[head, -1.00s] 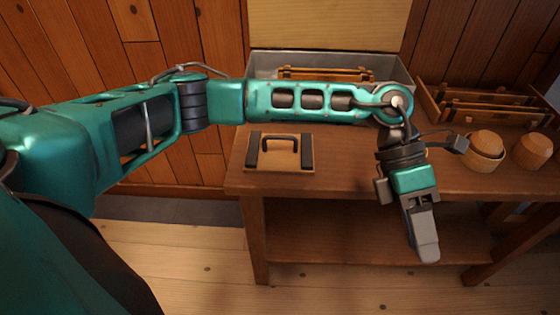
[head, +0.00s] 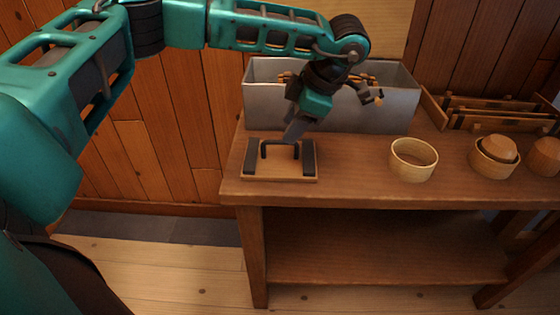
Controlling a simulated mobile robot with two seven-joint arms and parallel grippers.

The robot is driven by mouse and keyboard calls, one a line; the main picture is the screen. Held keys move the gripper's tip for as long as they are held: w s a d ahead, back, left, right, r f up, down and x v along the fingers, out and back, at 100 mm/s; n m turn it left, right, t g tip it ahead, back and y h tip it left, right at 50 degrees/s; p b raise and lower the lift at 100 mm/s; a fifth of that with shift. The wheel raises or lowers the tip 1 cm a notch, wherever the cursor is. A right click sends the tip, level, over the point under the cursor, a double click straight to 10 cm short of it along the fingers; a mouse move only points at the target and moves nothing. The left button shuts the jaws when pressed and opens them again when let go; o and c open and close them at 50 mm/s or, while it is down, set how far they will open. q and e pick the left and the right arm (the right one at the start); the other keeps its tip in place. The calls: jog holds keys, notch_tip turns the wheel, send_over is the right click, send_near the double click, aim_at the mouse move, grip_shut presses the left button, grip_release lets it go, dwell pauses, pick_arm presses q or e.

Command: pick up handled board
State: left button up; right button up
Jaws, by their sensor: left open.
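The handled board (head: 280,171) lies flat near the left end of the wooden table. It is a light wooden plate with a dark strip along each side and a dark arched handle standing up in the middle. My left gripper (head: 291,138) points down and to the left, with its fingers right above or just behind the handle. I cannot tell whether they touch it. The gripper is open and holds nothing that I can see. My right gripper is not in view.
A grey metal bin (head: 385,105) with wooden pieces stands behind the board. A pale wooden ring (head: 413,160), a bowl with a block in it (head: 493,157) and another turned piece (head: 546,156) stand to the right. A wooden rack (head: 497,113) is at the back right.

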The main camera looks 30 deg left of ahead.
aim_at(280, 143)
pick_arm(q)
jog(key=b+x, duration=0.1)
jog(key=x, duration=0.5)
jog(key=shift+s+a+f+b, duration=0.1)
jog(key=shift+s+f+b, duration=0.1)
jog(key=shift+b, duration=0.2)
grip_shut()
dwell(1.0)
jog(key=shift+r, duration=0.15)
